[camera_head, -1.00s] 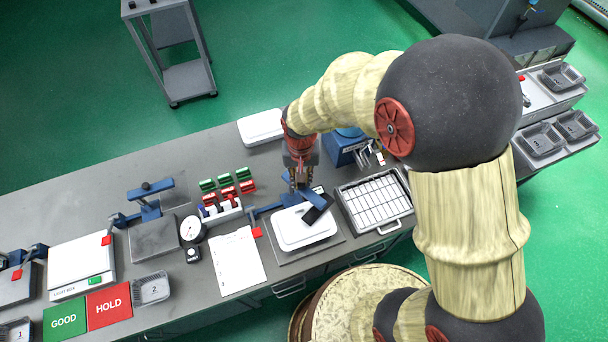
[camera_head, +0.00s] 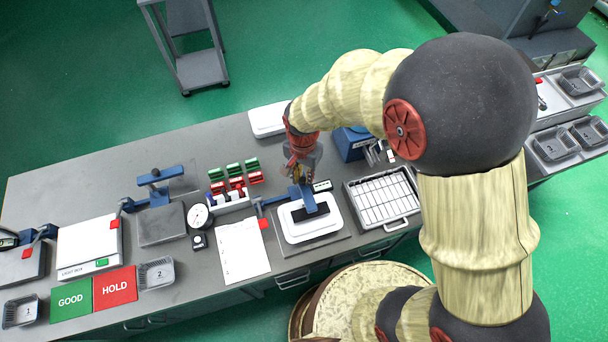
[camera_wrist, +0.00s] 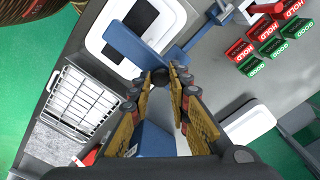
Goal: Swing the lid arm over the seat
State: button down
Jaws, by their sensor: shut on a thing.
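In the wrist view the blue lid arm (camera_wrist: 128,45) reaches across the white tray (camera_wrist: 96,42) to a dark round knob (camera_wrist: 161,77). My gripper (camera_wrist: 164,82) is shut on that knob, one finger on each side. In the head view my gripper (camera_head: 301,178) is at the lid arm's far end, and my wrist partly hides the grip.
A wire-grid tray (camera_head: 384,199) stands close to the right of the seat. A paper sheet (camera_head: 242,250) and a dial gauge (camera_head: 199,217) lie to the left. Red and green blocks (camera_head: 236,183) stand behind left. A blue box (camera_head: 351,146) stands behind right.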

aim_at(303, 179)
jog(key=c, duration=1.7)
grip_release()
jog(key=shift+a, duration=0.1)
jog(key=shift+o, duration=0.2)
notch_tip(303, 179, up, 12)
